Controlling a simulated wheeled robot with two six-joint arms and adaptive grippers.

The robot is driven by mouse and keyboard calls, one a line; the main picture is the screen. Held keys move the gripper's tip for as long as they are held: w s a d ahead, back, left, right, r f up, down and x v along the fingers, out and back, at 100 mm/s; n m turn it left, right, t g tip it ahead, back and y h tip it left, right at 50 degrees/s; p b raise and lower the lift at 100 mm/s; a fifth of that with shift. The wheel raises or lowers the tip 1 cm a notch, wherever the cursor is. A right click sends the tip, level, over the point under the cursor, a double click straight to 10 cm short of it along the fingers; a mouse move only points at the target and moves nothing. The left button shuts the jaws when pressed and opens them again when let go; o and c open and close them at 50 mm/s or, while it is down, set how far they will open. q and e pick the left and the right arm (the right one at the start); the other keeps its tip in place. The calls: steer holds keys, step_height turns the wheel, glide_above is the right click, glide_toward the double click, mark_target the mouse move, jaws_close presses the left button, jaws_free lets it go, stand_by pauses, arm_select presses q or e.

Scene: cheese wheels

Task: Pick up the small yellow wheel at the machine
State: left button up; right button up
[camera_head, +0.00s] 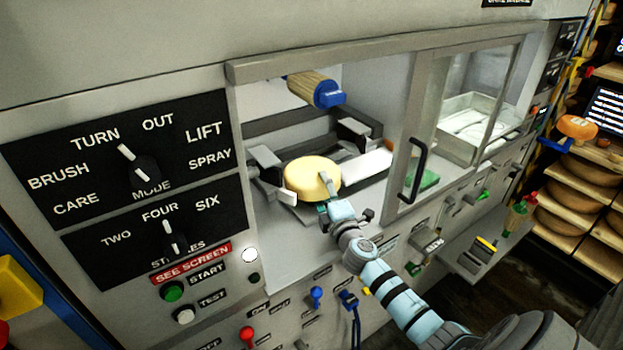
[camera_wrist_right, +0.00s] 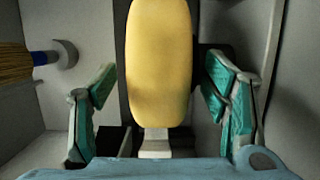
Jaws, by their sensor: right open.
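The small yellow wheel (camera_head: 312,178) sits inside the machine's open bay, between grey clamp blocks. My right gripper (camera_head: 328,196) reaches in from the front and is at the wheel's near right side. In the right wrist view the wheel (camera_wrist_right: 159,65) stands edge-on between the two teal fingers of the open right gripper (camera_wrist_right: 159,100). A gap shows on the left of the wheel; the right finger is closer to it. Whether either finger touches it is not clear. My left gripper is not in view.
A brush with a blue end (camera_head: 329,94) hangs above the wheel. A glass door with a black handle (camera_head: 415,170) stands right of the opening. The control panel (camera_head: 130,170) is on the left. Shelves of large wheels (camera_head: 560,200) stand at the far right.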

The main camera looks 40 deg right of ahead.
steer(key=shift+s, duration=0.1)
jaws_close()
steer(key=shift+r, duration=0.2)
